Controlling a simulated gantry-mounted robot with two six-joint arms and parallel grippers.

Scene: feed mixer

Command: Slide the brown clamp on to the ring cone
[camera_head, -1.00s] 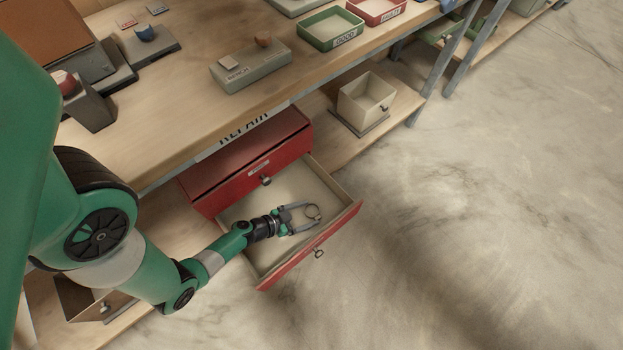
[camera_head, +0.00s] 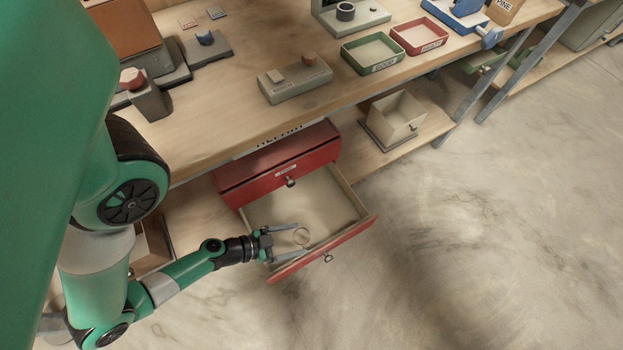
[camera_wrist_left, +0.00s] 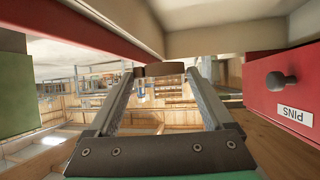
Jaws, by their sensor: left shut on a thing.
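My left gripper (camera_head: 299,240) is at the open drawer, near its front left part. Its fingers are shut on the brown clamp (camera_head: 308,238), a thin ring shape between the fingertips. In the left wrist view, the clamp (camera_wrist_left: 164,69) shows edge-on as a short brown band between the tips of my left gripper (camera_wrist_left: 163,74). I cannot pick out the ring cone with certainty. My right gripper is not in view.
The red drawer front (camera_head: 345,241) and drawer walls lie close around my left gripper. A shut red drawer (camera_head: 270,174) sits above. A cream bin (camera_head: 395,119) stands on the lower shelf. Green (camera_head: 372,53) and red (camera_head: 419,36) trays stand on the bench. The floor is clear.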

